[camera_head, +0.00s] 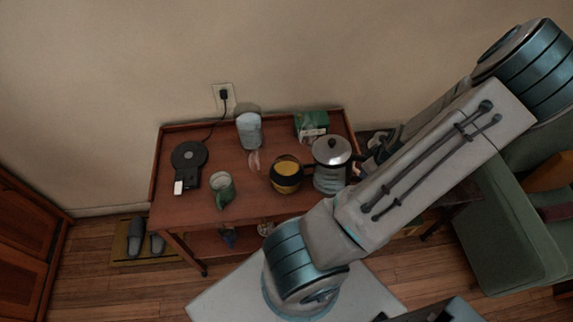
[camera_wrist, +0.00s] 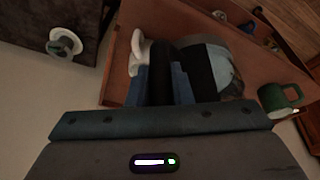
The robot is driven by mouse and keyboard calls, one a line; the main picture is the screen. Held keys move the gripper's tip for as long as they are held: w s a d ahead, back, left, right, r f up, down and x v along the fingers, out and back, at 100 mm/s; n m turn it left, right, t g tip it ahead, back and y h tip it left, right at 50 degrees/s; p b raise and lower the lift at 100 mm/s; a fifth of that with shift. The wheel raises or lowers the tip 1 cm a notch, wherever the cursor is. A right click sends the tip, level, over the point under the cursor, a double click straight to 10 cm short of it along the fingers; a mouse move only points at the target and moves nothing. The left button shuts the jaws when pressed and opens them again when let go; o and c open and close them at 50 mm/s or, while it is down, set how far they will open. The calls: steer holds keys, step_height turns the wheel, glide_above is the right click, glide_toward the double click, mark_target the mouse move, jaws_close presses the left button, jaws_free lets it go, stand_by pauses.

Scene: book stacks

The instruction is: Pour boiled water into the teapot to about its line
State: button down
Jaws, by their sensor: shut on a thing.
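The kettle (camera_head: 332,165) has a domed metal lid with a dark knob and a greyish body. In the head view it stands about upright at the right of the cart top; I cannot tell whether its bottom touches the wood. My gripper (camera_wrist: 170,82) is shut on its black handle, from the right side. The kettle's body also shows in the wrist view (camera_wrist: 222,68). A rounded dark pot with an amber-yellow top, seemingly the teapot (camera_head: 286,174), stands just left of the kettle. Its line and water level are too small to tell.
The cart (camera_head: 183,212) also bears a black round base (camera_head: 188,155) with a cord to the wall socket (camera_head: 223,97), a green mug (camera_head: 223,191), a pale canister (camera_head: 249,131) and a green box (camera_head: 311,124). Bare wood lies between mug and base. A green armchair (camera_head: 520,235) stands right.

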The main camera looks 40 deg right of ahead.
steer(key=shift+s+d+t, duration=0.15)
steer(key=shift+s+t, duration=0.1)
steer(key=shift+t, duration=0.15)
steer(key=shift+d+r+y, duration=0.1)
steer(key=shift+r+y, duration=0.05)
steer(key=shift+y, duration=0.15)
steer(key=shift+r, duration=2.4)
